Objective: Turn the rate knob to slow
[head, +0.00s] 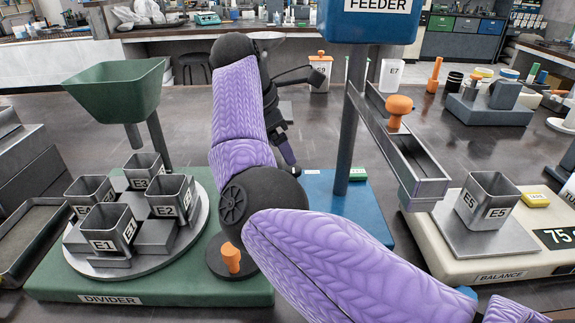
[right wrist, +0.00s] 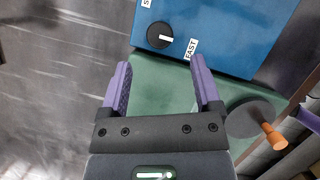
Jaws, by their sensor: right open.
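The rate knob (right wrist: 159,34) is a round black dial with a white pointer mark, on a face of the blue feeder base (right wrist: 225,25). Its pointer lies toward the FAST label (right wrist: 191,49). Another label (right wrist: 146,3), cut off by the frame's top edge, shows only an S. My right gripper (right wrist: 160,68) is open and empty, with its two purple fingers apart and the knob beyond their tips, not touched. In the head view my right arm hides the knob, and the gripper (head: 287,150) shows only partly. My left gripper is not in view.
The green divider base (head: 150,290) holds a turntable of labelled cups at left. The feeder post (head: 350,125) and its trough (head: 410,155) with an orange knob (head: 398,108) stand close right of my arm. The balance (head: 470,262) with cup E5 (head: 487,203) is farther right.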

